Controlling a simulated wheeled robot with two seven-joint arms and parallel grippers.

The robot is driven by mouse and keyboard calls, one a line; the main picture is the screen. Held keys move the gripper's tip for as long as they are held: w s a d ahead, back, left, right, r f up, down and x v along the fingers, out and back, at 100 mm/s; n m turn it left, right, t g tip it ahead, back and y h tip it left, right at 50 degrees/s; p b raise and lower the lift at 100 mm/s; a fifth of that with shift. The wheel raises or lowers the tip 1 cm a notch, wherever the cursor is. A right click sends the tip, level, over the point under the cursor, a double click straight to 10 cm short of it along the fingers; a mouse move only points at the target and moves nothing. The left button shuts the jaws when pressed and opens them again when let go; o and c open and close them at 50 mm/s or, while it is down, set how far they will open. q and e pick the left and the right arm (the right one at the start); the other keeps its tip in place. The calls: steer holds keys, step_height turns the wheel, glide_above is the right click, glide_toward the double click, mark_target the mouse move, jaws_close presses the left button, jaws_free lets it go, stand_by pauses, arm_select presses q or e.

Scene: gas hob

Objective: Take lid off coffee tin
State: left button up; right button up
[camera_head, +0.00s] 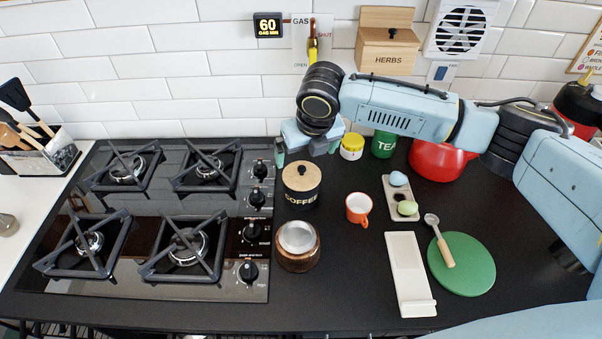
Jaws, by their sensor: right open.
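The coffee tin (302,194) is black with gold "COFFEE" lettering and stands upright on the dark counter, right of the hob knobs. Its wooden lid (302,174), with a round knob on top, sits on the tin. My right gripper (307,152) is open, just behind and above the lid in the picture, its fingers pointing down. It appears apart from the lid, with nothing seen between the fingers. The arm partly covers the wall behind. My left gripper is not in view.
A gas hob (170,225) lies left of the tin. A wooden pot (298,255) stands in front of it, an orange mug (358,208) to its right. A yellow-lidded jar (352,146), green tea tin (383,145) and red kettle (436,163) stand behind right.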

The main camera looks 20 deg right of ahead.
mark_target(302, 167)
steer(key=shift+x, duration=0.8)
steer(key=shift+w+f, duration=0.1)
steer(key=shift+f, duration=0.25)
steer(key=shift+w+f, duration=0.1)
steer(key=shift+f, duration=0.1)
steer(key=b+x, duration=0.1)
steer(key=x, duration=0.3)
steer(key=shift+a+f, duration=0.15)
steer(key=shift+f, duration=0.05)
steer(key=shift+w+f, duration=0.1)
steer(key=shift+f, duration=0.15)
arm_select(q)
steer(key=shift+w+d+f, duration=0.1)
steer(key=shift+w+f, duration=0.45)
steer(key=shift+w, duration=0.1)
arm_select(e)
steer(key=c, duration=0.8)
